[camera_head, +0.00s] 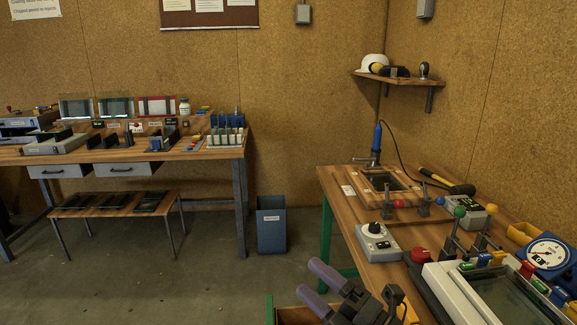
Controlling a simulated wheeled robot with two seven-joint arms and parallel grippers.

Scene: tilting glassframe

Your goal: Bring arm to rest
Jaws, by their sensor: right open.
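My right gripper (313,281) shows at the bottom centre of the head view, with two purple fingers spread apart and nothing between them. Its dark body is beside the left edge of the right-hand workbench (335,183), and its fingers point up and left over open floor. A pale frame with a glass pane (503,292) lies on that bench at the bottom right, partly cut off by the picture edge. It is apart from the gripper's fingers. My left gripper is not in view.
The right bench holds a dial box (377,241), a red button (420,256), levers with coloured knobs (459,212), a blue gauge (547,254) and a hammer (447,183). A blue bin (271,228) stands between the benches.

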